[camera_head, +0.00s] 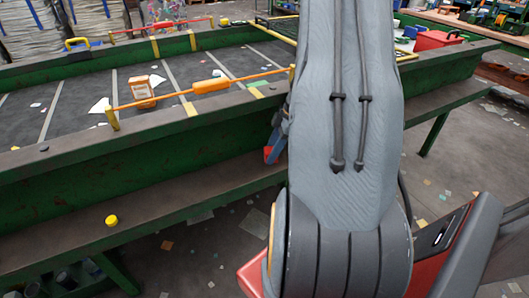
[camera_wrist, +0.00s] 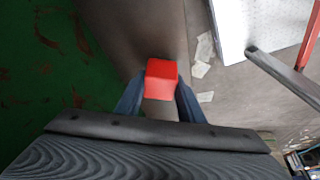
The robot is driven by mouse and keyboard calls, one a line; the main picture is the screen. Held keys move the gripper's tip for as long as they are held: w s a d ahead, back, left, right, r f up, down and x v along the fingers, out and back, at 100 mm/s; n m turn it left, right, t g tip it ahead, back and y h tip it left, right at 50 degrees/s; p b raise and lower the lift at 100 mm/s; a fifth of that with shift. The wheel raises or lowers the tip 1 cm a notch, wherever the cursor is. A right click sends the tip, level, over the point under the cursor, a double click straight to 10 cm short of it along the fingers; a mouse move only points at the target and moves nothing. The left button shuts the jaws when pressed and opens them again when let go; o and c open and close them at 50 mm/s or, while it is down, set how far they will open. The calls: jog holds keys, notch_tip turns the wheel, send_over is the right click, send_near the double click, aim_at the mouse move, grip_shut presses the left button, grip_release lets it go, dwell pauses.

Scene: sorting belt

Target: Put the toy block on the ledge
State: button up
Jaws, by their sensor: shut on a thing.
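The toy block is red. In the wrist view the block (camera_wrist: 161,75) sits between the blue fingers of my gripper (camera_wrist: 160,92), which is shut on it. In the head view only a small red part of the block (camera_head: 268,153) shows at the fingertips of my gripper (camera_head: 272,151), just left of my arm. The ledge (camera_head: 180,203) is the grey-brown shelf along the green side of the belt. In the wrist view the ledge (camera_wrist: 140,35) lies below or just beyond the block. I cannot tell whether the block touches it.
A yellow cap (camera_head: 111,221) lies on the ledge at the left. A red toolbox (camera_head: 437,40) stands at the back right. My arm hides the ledge's middle.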

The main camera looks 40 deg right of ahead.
jog(key=shift+a+f, duration=0.1)
jog(key=shift+f, duration=0.7)
jog(key=shift+w+a, duration=0.2)
jog(key=shift+b, duration=0.35)
jog(key=shift+f, duration=0.15)
jog(key=o, duration=1)
jog(key=shift+r, duration=0.2)
